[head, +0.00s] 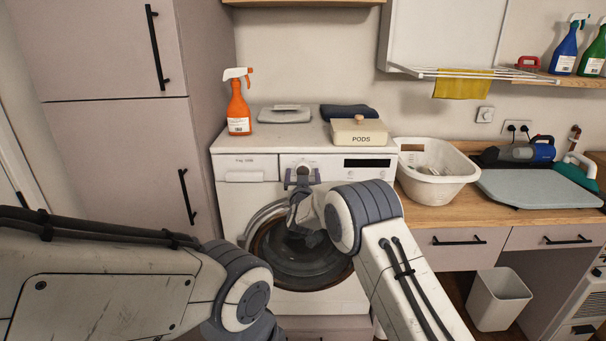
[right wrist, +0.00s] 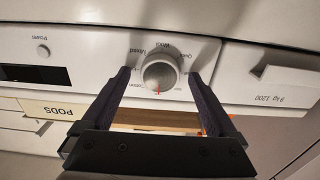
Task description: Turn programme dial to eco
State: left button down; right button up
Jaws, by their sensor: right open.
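The programme dial (right wrist: 160,70) is a round grey-white knob on the washing machine's (head: 236,205) front panel. It also shows in the head view (head: 303,167), partly behind my right gripper. In the right wrist view the panel is upside down; a small red mark shows at the dial's lower edge. Small printed words ring the dial; I cannot read eco among them. My right gripper (right wrist: 160,77) is open, with one dark finger on each side of the dial. Contact with the dial is not clear. My left arm shows in the head view, but its gripper does not.
A detergent drawer (right wrist: 285,75) and a dark display (head: 367,163) flank the dial. A white basket (head: 435,175) stands on the counter right.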

jog(key=c, duration=1.4)
jog(key=shift+f+m+b, duration=0.2)
jog(key=shift+m+b, duration=0.2)
jog(key=shift+b, duration=0.45)
jog(key=m+b, duration=1.2)
jog(key=b, duration=0.3)
jog(key=m+b, duration=0.2)
jog(key=shift+m, duration=0.3)
jog(key=shift+r+m+b, duration=0.1)
jog(key=shift+m+b, duration=0.6)
jog(key=shift+m, duration=0.4)
